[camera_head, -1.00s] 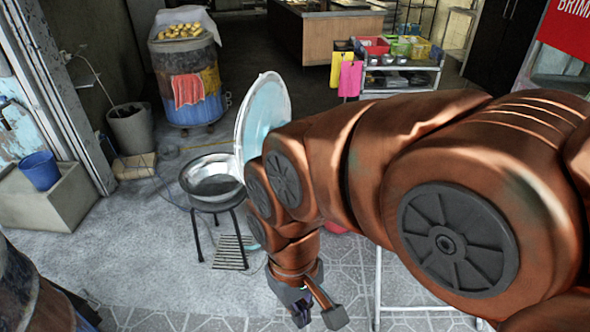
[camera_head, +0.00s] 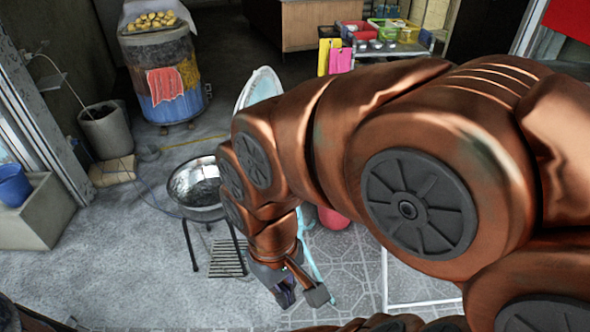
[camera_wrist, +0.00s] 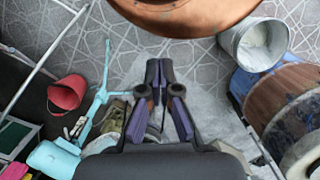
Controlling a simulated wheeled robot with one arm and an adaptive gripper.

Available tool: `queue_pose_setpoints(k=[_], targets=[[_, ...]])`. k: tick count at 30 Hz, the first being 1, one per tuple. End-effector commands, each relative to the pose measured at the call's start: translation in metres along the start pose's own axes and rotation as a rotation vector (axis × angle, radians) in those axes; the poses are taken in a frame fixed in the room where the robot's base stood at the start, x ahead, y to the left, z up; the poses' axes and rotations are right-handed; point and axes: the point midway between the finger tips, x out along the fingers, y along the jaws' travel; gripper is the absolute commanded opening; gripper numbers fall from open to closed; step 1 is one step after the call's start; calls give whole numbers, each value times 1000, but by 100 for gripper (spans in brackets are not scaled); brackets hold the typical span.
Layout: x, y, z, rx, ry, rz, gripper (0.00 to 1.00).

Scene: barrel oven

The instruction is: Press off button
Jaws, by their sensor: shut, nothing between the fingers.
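I cannot make out an off button in either view. A barrel oven (camera_head: 165,85) with a red cloth on its side and yellowish food on top stands at the back left in the head view. In the wrist view, a rusty, weathered barrel (camera_wrist: 285,95) stands at the right edge; I see no button on it. My gripper (camera_head: 300,297) hangs low in front of the metal bowl stand, fingers pointing down, apart from both barrels. In the wrist view my gripper (camera_wrist: 158,70) is shut and empty, its fingertips together over the tiled floor.
A metal bowl (camera_head: 196,188) rests on a dark stool just beyond my gripper. A blue bucket (camera_head: 14,185) sits on a ledge at the left. A grey metal bucket (camera_wrist: 257,42) and a red bucket (camera_wrist: 67,93) flank the wrist view.

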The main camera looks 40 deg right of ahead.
Motion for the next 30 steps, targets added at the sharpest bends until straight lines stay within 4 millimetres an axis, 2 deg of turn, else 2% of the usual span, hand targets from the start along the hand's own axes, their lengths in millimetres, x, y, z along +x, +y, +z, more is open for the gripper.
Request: queue_pose_setpoints(k=[4,7,11,15,17,21,23,27,30], targets=[[12,-1,-16,-16,30,-11,0],[30,-2,-48,-46,100,-28,0],[59,-1,-110,-98,242,-51,0],[84,7,-179,-146,415,-53,0],[94,13,-207,-161,489,-46,0],[113,34,-270,-182,659,-5,0],[120,46,-294,-185,730,20,0],[136,81,-345,-178,885,106,0],[149,111,-376,-163,983,184,0]])
